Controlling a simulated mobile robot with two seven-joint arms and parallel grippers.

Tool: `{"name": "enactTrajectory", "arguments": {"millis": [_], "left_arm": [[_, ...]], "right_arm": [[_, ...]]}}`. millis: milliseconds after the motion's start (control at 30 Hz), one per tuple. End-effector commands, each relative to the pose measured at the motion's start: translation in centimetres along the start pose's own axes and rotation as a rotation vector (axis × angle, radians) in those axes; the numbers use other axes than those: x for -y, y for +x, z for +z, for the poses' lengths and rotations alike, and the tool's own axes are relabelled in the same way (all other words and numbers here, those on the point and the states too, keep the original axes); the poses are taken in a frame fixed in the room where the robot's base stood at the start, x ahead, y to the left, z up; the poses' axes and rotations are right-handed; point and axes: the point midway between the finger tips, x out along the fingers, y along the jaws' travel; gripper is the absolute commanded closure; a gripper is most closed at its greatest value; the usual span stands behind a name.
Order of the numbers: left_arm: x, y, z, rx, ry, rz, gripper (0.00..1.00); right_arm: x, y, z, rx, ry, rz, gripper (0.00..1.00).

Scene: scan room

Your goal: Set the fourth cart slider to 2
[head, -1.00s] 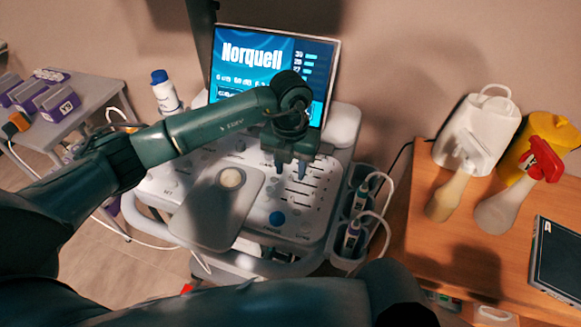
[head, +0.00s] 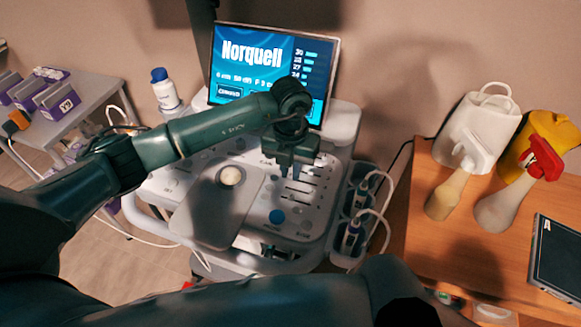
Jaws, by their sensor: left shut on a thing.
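The ultrasound cart's control panel (head: 257,232) lies below a lit screen (head: 272,62) that reads "Norquell". A bank of slider slots (head: 301,196) runs down the panel's right side. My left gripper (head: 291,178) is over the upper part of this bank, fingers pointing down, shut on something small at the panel. I take it to be a slider knob, but the fingers hide it, and I cannot tell which slider it is or its setting. My right gripper is not in view.
A round knob and blue button (head: 277,217) sit left of the sliders. Probes (head: 352,237) with cables hang at the cart's right edge. A wooden table (head: 430,262) at right holds bottles and a tablet. A grey side table (head: 88,98) stands at left.

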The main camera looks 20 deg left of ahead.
Motion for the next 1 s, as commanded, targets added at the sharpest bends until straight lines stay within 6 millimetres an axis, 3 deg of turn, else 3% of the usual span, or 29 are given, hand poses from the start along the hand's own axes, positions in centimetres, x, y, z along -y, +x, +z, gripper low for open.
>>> {"name": "enactTrajectory", "arguments": {"millis": [333,600,867,900,1000], "left_arm": [[0.2,0.0,0.0,0.001,0.001,-0.001,1.00],[3.8,0.0,0.1,0.001,0.003,-0.002,1.00],[4.0,-0.1,0.0,0.001,0.000,0.000,1.00],[4.0,-0.1,0.0,0.001,0.000,-0.001,0.85],[4.0,-0.1,0.0,0.001,0.000,-0.001,0.77]], "right_arm": [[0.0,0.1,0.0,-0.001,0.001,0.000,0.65],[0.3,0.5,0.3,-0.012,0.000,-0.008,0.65],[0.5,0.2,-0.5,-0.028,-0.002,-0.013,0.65],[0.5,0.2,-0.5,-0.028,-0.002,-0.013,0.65],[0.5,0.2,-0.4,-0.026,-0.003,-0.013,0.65]]}}
